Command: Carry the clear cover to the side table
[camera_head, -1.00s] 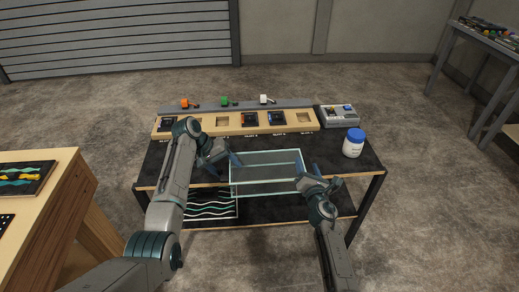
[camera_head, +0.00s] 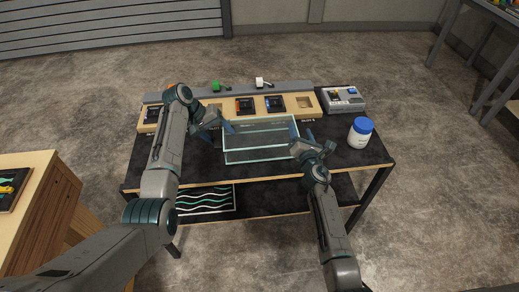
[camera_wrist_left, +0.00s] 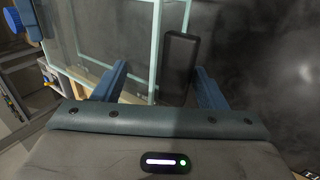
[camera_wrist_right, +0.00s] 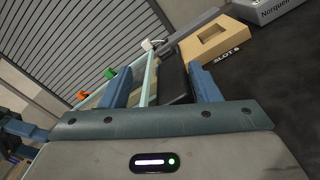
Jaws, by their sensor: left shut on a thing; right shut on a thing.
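The clear cover (camera_head: 262,150) is a glass-like box with pale green edges, between my two grippers over the console table. My left gripper (camera_head: 228,130) is shut on its left side; the left wrist view shows a black handle (camera_wrist_left: 180,65) and a clear pane between the fingers. My right gripper (camera_head: 302,138) is shut on its right side; a black handle (camera_wrist_right: 174,78) and a pane edge show between its fingers. I cannot tell whether the cover touches the tabletop. A wooden table (camera_head: 55,205) stands at the left; I cannot tell whether it is the side table.
The console table (camera_head: 345,170) carries a slotted wooden board (camera_head: 215,106) at the back, a grey box (camera_head: 341,99) and a blue-capped white jar (camera_head: 360,135) at the right. A dark-legged table (camera_head: 490,90) stands at the upper right. Bare floor lies around the console.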

